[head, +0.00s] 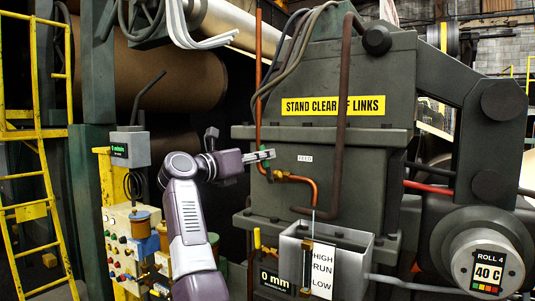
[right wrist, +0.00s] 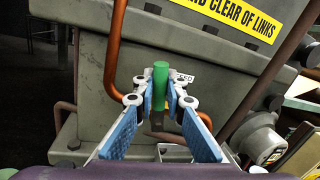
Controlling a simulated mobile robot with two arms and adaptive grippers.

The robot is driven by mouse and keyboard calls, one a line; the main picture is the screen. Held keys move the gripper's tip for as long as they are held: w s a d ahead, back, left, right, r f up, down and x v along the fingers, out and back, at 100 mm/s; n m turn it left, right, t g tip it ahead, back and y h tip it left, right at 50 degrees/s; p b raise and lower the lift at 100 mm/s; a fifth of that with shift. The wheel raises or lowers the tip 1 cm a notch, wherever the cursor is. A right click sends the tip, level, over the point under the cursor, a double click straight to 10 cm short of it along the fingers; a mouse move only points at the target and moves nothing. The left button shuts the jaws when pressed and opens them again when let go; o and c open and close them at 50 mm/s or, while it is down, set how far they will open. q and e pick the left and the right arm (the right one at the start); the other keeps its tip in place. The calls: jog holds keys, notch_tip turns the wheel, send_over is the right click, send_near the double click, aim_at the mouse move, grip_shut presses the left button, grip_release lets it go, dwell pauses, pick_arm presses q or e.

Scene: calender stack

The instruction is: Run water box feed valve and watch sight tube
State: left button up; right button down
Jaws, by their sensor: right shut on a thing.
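The feed valve's green handle (right wrist: 160,85) stands upright between the blue-padded fingers of my right gripper (right wrist: 161,103) in the right wrist view. In the head view my right gripper (head: 264,156) reaches from the left to the brass feed valve (head: 280,174) on the orange pipe, beside the FEED label (head: 305,158). The gripper is shut on the handle. Below is the grey water box (head: 349,239), with the sight tube (head: 307,268) on its front beside a HIGH, RUN, LOW scale (head: 321,271). The tube's water level is too small to read. My left gripper is out of view.
A display (head: 275,280) reads 0 mm, left of the scale. A control panel (head: 122,250) with several buttons and a grey readout box (head: 130,149) stand at left, near a yellow ladder (head: 48,172). The ROLL 4 display (head: 488,272) reads 40 C.

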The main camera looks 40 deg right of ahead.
jog(key=shift+w+a+f+n+t+h, duration=0.2)
jog(key=shift+w+f+n, duration=0.25)
jog(key=shift+n, duration=0.7)
jog(key=shift+w+a+f+n+t+h, duration=0.15)
jog(key=shift+w+n, duration=0.45)
jog(key=shift+n, duration=0.6)
jog(key=shift+w+a+f+n+t+h, duration=0.1)
jog(key=shift+w+f+n+t, duration=0.3)
jog(key=shift+n, duration=0.75)
jog(key=shift+w, duration=0.15)
jog(key=c, duration=2)
grip_release()
jog(key=shift+o, duration=0.2)
jog(key=v, duration=1.2)
jog(key=shift+w+a, duration=0.1)
jog(key=shift+w, duration=0.05)
dwell(0.4)
